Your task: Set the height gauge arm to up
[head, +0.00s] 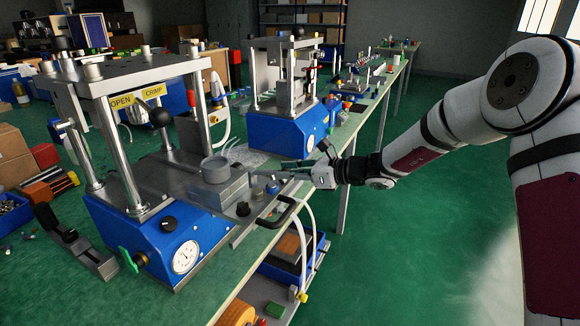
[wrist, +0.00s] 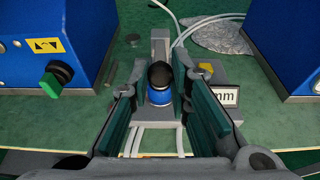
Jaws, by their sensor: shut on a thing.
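In the wrist view, the height gauge appears as a small grey block with a white "mm" label (wrist: 225,95). A black round knob (wrist: 160,74) with a blue collar (wrist: 160,96), apparently the end of the gauge arm, lies between my fingers. My gripper (wrist: 160,62) is shut on this knob end, with a dark green pad on either side. In the head view, my gripper (head: 286,170) reaches in from the right at the bench edge, beside the front press. The gauge is small and partly covered there. I cannot tell the arm's angle.
A second blue press (head: 285,128) stands behind. White hoses (wrist: 185,30) run near the gauge. Green floor right of the bench is clear.

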